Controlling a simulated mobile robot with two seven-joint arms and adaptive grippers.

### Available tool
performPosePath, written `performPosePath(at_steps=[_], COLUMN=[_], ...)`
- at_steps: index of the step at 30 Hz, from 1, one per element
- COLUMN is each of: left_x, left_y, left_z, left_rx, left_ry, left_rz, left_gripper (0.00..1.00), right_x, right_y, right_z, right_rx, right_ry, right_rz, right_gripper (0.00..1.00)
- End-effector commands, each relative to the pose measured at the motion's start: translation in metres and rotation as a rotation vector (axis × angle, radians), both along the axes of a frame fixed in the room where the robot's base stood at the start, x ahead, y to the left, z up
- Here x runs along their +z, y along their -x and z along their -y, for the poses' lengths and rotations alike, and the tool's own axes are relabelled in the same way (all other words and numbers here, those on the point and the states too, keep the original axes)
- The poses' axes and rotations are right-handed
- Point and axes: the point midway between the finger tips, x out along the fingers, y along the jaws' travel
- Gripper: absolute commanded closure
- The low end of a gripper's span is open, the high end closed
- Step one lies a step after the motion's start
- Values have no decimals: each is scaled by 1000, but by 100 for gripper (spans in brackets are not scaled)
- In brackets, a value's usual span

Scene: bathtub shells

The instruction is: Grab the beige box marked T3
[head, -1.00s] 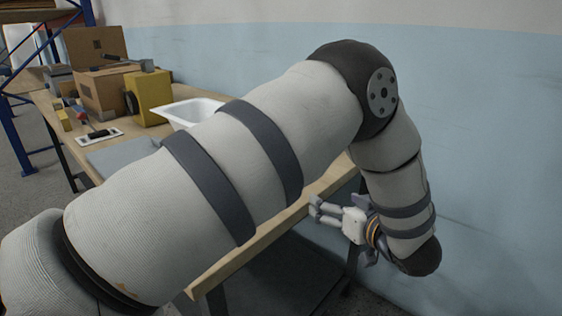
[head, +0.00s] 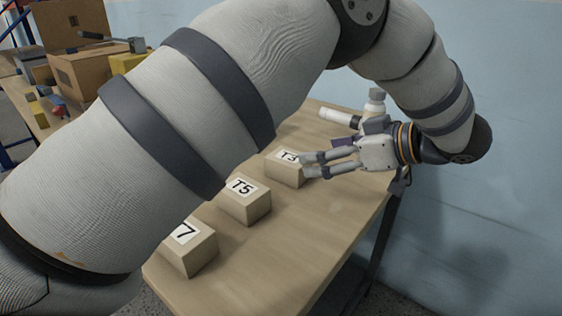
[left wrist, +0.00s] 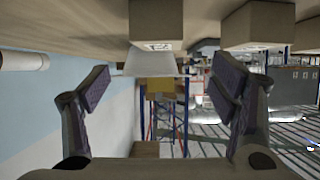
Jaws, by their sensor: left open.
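The beige box marked T3 (head: 284,172) stands on the wooden table, last in a row of beige boxes and nearest the wall. My left gripper (head: 306,165) is open, and its fingertips are right at the box's right side. I cannot tell whether they touch it. In the left wrist view, which looks upside down, a beige box (left wrist: 156,20) with a partly seen label is at the top, between and beyond the two open fingers (left wrist: 158,88). The fingers have nothing between them. My right gripper is not in view.
Boxes T5 (head: 245,199) and one ending in 7 (head: 189,247) stand in front of T3. The wooden table (head: 290,245) is bare at front right. My left arm hides much.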

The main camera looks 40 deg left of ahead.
Motion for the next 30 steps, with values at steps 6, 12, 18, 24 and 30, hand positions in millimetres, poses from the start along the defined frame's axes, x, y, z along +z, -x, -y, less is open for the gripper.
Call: performPosePath(at_steps=[6, 12, 18, 24, 30], left_x=[-16, -31, -43, -45, -45], left_y=[5, 8, 10, 10, 10], left_z=[-39, -67, -90, -91, -91], left_rx=[0, 1, -1, -1, -1], left_ry=[-1, -2, -2, -2, -2], left_rz=[4, 4, 6, 5, 5], left_gripper=[21, 21, 21, 24, 69], right_x=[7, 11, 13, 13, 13], right_y=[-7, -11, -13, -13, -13], right_z=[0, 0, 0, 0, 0], right_rx=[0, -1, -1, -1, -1], right_ry=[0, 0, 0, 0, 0], right_rz=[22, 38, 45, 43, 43], right_gripper=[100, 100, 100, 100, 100])
